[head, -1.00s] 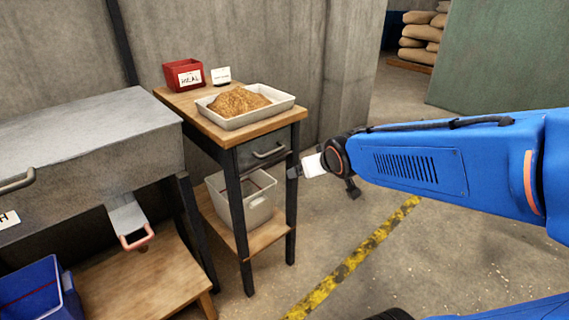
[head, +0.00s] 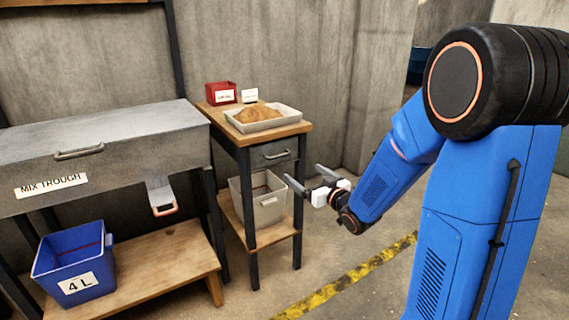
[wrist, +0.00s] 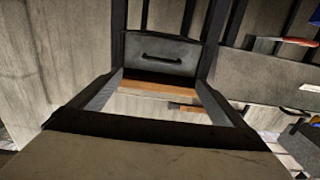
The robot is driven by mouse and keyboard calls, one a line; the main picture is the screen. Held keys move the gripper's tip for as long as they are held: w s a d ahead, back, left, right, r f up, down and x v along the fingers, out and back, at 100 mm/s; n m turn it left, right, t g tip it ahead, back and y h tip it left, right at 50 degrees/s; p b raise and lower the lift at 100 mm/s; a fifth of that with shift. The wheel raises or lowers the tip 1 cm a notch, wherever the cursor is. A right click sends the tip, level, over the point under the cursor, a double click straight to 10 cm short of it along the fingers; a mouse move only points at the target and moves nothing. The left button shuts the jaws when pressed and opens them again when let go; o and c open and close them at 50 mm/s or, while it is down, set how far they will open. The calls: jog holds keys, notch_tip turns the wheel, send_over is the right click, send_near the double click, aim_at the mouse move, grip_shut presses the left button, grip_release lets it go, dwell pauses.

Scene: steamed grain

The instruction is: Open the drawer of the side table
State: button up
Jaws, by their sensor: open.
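The side table (head: 306,127) has a wooden top, dark legs and a grey drawer (head: 258,160) under the top. The drawer looks shut, flush in its frame. Its bar handle (head: 277,154) is on the front. My gripper (head: 308,180) is open and empty, in front of the table and lower right of the handle in the head view, apart from it. In the wrist view, which looks upside down, the drawer front (wrist: 145,67) and dark handle (wrist: 175,60) lie beyond the spread fingers of my gripper (wrist: 158,78).
A grain tray (head: 284,121), a red box (head: 219,94) and a card stand on the table. A pale bin (head: 268,208) is on its lower shelf. The mix trough (head: 100,150) stands left, with a blue bin (head: 75,265) below. Floor is clear in front.

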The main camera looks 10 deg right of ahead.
aim_at(280, 156)
jog(key=x, duration=1.7)
jog(key=shift+a+r, duration=0.15)
jog(key=shift+a, duration=0.15)
jog(key=shift+c, duration=0.3)
